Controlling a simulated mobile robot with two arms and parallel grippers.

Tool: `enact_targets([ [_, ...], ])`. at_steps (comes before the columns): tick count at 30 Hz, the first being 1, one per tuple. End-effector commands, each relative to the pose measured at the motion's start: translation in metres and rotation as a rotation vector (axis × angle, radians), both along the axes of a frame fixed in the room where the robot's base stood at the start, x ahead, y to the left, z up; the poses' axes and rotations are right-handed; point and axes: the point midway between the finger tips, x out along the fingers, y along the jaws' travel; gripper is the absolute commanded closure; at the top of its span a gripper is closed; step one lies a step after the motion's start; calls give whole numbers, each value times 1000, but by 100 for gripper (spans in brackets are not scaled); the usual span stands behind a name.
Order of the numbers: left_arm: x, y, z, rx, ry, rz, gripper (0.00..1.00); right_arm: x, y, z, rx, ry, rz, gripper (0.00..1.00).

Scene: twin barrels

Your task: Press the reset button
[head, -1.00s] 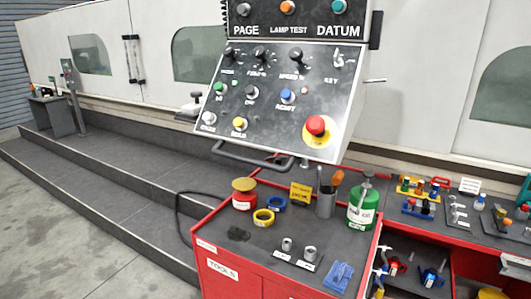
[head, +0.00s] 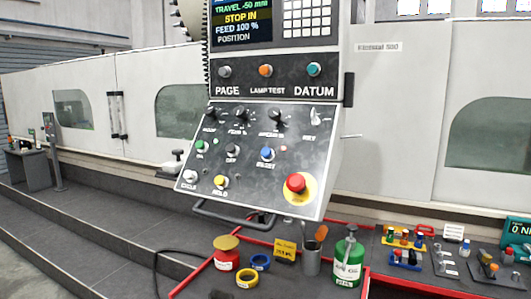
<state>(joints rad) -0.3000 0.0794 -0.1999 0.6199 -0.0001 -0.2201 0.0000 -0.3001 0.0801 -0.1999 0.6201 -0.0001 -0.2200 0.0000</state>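The blue button (head: 267,154) sits in the middle of the sloped lower face of the control panel (head: 240,190); the label under it is small but seems to read RESET. Left of it are a dark button (head: 232,150) and a green button (head: 201,146). A yellow button (head: 221,182) and a white button (head: 190,176) sit below. A large red mushroom button (head: 295,183) on a yellow disc is at lower right. Neither of my grippers shows in the head view.
A screen (head: 241,25) reading STOP IN tops the panel, and a dark bar handle (head: 235,217) runs along its lower edge. Below stands a red-edged cart with a green oil can (head: 348,262), a red can (head: 227,255) and tape rolls. Grey steps (head: 100,215) lie at left.

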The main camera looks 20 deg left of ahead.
Motion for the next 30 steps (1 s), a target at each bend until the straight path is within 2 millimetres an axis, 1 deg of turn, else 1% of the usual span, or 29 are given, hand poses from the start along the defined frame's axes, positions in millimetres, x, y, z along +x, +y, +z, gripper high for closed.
enact_targets([
  [1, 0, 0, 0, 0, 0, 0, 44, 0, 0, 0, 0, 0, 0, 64],
  [7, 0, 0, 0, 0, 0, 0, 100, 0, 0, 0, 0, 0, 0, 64],
  [30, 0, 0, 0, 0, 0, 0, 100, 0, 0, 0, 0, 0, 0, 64],
])
